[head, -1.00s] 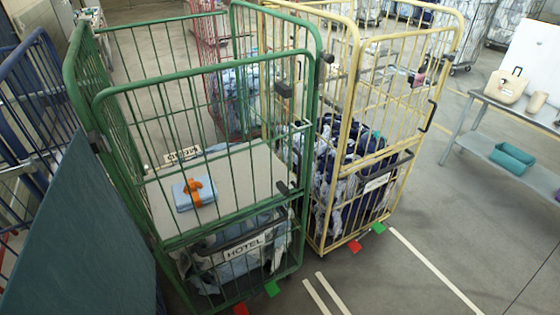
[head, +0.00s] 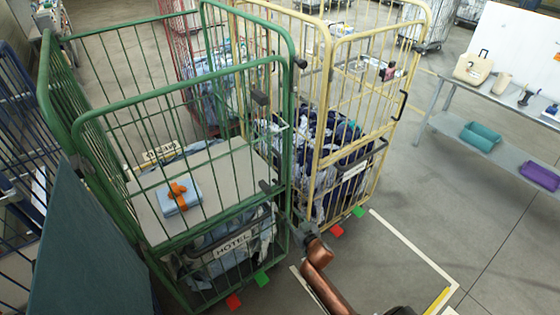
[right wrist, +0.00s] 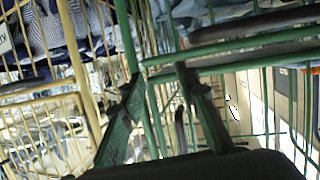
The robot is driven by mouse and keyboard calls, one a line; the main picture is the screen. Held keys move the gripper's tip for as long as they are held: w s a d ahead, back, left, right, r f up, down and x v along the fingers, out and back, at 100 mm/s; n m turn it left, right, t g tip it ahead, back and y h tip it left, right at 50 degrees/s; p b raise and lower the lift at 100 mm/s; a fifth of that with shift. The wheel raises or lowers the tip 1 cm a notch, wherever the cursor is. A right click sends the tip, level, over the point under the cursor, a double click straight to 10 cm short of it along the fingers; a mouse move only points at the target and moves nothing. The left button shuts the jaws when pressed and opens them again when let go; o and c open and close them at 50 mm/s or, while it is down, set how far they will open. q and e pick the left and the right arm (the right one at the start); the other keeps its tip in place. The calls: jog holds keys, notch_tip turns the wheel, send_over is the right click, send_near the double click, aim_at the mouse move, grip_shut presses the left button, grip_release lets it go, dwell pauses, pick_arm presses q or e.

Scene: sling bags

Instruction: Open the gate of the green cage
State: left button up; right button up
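The green cage (head: 245,66) stands at left centre in the head view. Its barred front gate (head: 110,115) appears shut. A black latch (head: 268,187) sits at the gate's right edge. My right gripper (head: 292,216) is low by the cage's front right corner, below the latch, beside the yellow cage. In the right wrist view its two dark fingers (right wrist: 160,95) are apart, near green bars and a green post. I cannot tell whether they touch the cage. My left gripper is not in view.
The yellow cage (head: 325,85) with dark laundry stands close on the right. A blue cage (head: 20,130) and a dark teal panel (head: 85,250) are at left. A blue packet with an orange strap (head: 180,197) lies inside the green cage. Floor at right is clear before the table (head: 500,145).

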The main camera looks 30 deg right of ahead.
aim_at(280, 167)
jog(key=w+r+t+p, duration=0.2)
jog(key=w+r+t, duration=0.1)
jog(key=r, duration=1.7)
jog(key=shift+t, duration=0.3)
jog(key=shift+w+d+r, duration=0.1)
jog(key=shift+w+r, duration=0.05)
jog(key=shift+w, duration=1.2)
jog(key=shift+w+d+r, duration=0.1)
jog(key=shift+w+r, duration=0.05)
jog(key=shift+w, duration=1.2)
jog(key=shift+w+d+r, duration=0.1)
jog(key=shift+w+r, duration=0.05)
jog(key=shift+w, duration=1.2)
jog(key=shift+c, duration=0.4)
grip_shut()
